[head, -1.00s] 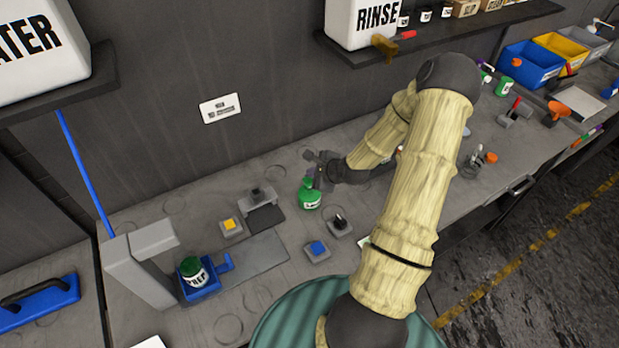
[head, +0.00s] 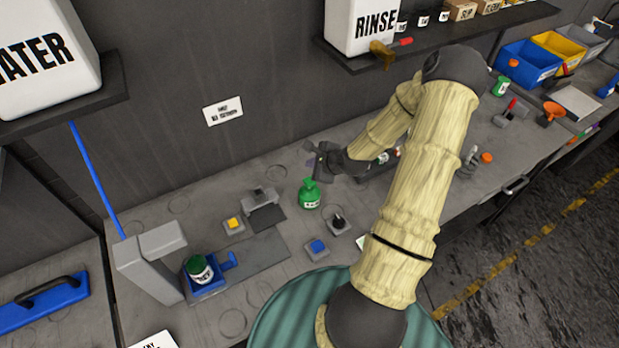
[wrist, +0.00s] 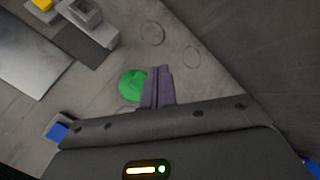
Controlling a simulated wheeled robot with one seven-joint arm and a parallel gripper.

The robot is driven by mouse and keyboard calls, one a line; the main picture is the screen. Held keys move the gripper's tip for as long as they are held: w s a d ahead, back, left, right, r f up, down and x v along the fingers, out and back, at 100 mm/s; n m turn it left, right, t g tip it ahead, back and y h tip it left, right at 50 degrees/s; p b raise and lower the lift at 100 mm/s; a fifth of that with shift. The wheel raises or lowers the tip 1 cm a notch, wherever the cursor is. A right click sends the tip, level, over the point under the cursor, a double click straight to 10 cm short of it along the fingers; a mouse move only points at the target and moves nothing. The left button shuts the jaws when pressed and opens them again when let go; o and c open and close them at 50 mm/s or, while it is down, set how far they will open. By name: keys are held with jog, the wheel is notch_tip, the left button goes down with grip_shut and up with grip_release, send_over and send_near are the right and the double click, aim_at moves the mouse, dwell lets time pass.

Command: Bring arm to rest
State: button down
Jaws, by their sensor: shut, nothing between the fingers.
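My arm reaches over the grey bench in the head view. My gripper (head: 312,163) is above the bench, just behind and above a green bottle (head: 309,196), with nothing in its fingers. In the wrist view my gripper's fingers (wrist: 157,86) are closed together and overlap the green bottle (wrist: 131,84) in the picture. The bottle stands upright on the bench, apart from the fingers in the head view.
A blue holder with a dark green jar (head: 199,270) stands at the left beside a grey dispenser (head: 150,262). A yellow button (head: 233,223), a blue button (head: 317,246) and a black knob (head: 337,220) sit nearby. A shelf (head: 430,38) with a RINSE container (head: 362,22) overhangs the bench.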

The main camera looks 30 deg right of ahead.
dwell(0.7)
jog(key=shift+s+a+f+n+g+b, duration=0.15)
jog(key=shift+a+n+g+b, duration=0.15)
jog(key=shift+a+n, duration=0.25)
jog(key=s+a+r+n+g+h+b, duration=0.1)
jog(key=s+a+r+n+g+b, duration=0.2)
jog(key=s+a+n, duration=0.4)
jog(key=s+a+r+n+g+h+b, duration=0.1)
jog(key=s+a+r+n+b, duration=0.4)
jog(key=s+n, duration=0.5)
jog(key=a+n+g, duration=0.1)
jog(key=a+n, duration=0.1)
jog(key=n, duration=0.4)
jog(key=shift+s+a+r+g+b, duration=0.15)
jog(key=shift+a+r+g+b, duration=0.15)
jog(key=shift+a+g, duration=0.1)
